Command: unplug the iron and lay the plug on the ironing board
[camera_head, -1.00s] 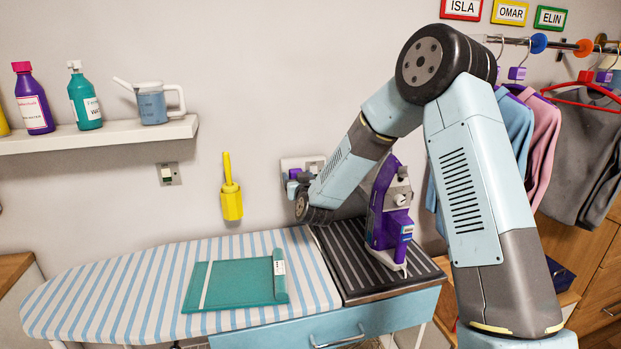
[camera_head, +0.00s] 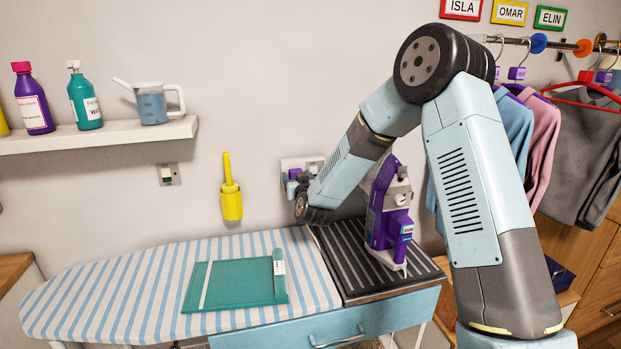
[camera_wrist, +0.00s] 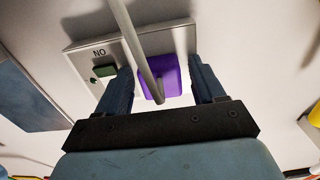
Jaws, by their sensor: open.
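The purple plug (camera_wrist: 170,78) sits at the wall socket (camera_wrist: 95,58) in the wrist view, with a grey cord running across it. My gripper (camera_wrist: 160,85) is open, its two dark fingers on either side of the plug; I cannot tell whether they touch it. The purple iron (camera_head: 388,212) stands upright on the dark striped rest. The ironing board (camera_head: 110,295) has a blue and white striped cover.
A yellow holder (camera_head: 231,203) hangs on the wall above. A wall switch (camera_head: 168,174) and a shelf (camera_head: 100,137) with bottles are at left. Clothes hang at right.

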